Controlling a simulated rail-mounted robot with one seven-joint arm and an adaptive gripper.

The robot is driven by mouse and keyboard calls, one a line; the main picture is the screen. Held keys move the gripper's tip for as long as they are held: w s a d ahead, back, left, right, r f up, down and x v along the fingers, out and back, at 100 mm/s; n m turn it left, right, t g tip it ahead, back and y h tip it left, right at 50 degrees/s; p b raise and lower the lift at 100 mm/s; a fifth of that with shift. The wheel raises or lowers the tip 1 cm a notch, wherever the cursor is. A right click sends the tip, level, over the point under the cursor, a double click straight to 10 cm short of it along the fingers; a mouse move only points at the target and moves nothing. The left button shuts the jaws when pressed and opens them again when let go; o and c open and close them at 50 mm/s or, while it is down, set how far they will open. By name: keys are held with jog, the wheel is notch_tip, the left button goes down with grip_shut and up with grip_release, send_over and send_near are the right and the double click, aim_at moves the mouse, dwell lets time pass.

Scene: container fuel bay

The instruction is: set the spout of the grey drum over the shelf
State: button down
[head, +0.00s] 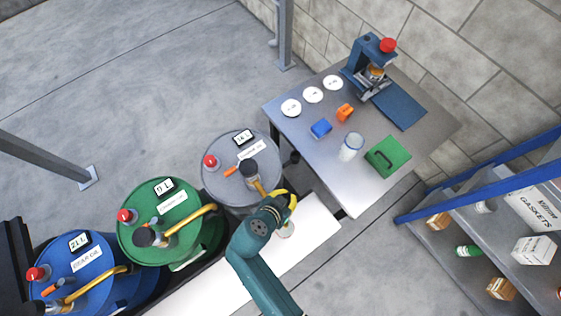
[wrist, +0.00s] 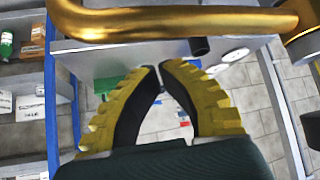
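The grey drum (head: 215,185) stands at the right end of the row of drums. Its brass spout (head: 257,186) starts at the fitting on the lid and points down-right in the head view, towards the white shelf (head: 320,228). In the wrist view the spout (wrist: 180,22) crosses the top of the picture, beyond the fingertips. My gripper (head: 290,199) is beside the spout's outer end, above the shelf. In the wrist view its yellow fingers (wrist: 160,68) come together at the tips, with nothing seen between them. The exact spout-end position is partly hidden by my gripper.
Green (head: 135,205) and blue (head: 95,260) drums stand to the left. A grey worktable (head: 330,180) with small items is close on the right. A blue-framed rack (head: 480,175) stands at far right.

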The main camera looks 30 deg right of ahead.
jog(key=a+r+p, duration=0.2)
jog(key=a+r, duration=0.4)
jog(key=r, duration=0.1)
jog(key=shift+s+r, duration=0.25)
jog(key=shift+s, duration=0.1)
jog(key=shift+d, duration=0.1)
